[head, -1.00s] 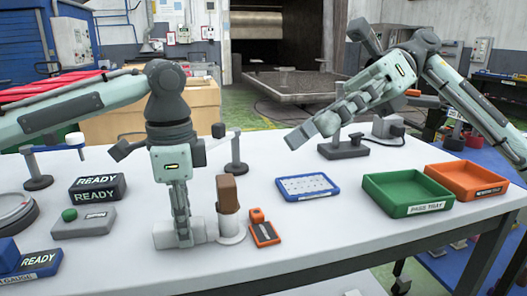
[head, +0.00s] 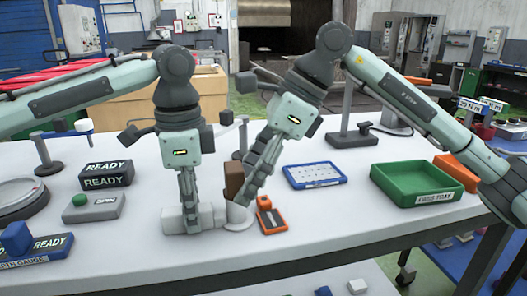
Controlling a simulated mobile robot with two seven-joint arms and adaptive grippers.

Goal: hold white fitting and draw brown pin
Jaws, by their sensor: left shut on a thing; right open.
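The white fitting (head: 172,220) lies on the white table near the front, left of centre, with a round collar (head: 238,224) at its right end. My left gripper (head: 190,222) points down and is shut on the fitting's left part. The brown pin (head: 233,176) stands upright at the collar end. My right gripper (head: 243,199) is open and slants down from the upper right, its fingers close against the pin's right side. They hide part of the pin and collar. I cannot tell whether the fingers are around the pin or touch it.
A small orange holder (head: 270,217) sits just right of the collar. Beyond it are a blue-rimmed tray (head: 314,176), a green tray (head: 416,194) and an orange tray (head: 458,173). Left are READY boxes (head: 107,176) and a grey box with a green button (head: 94,208).

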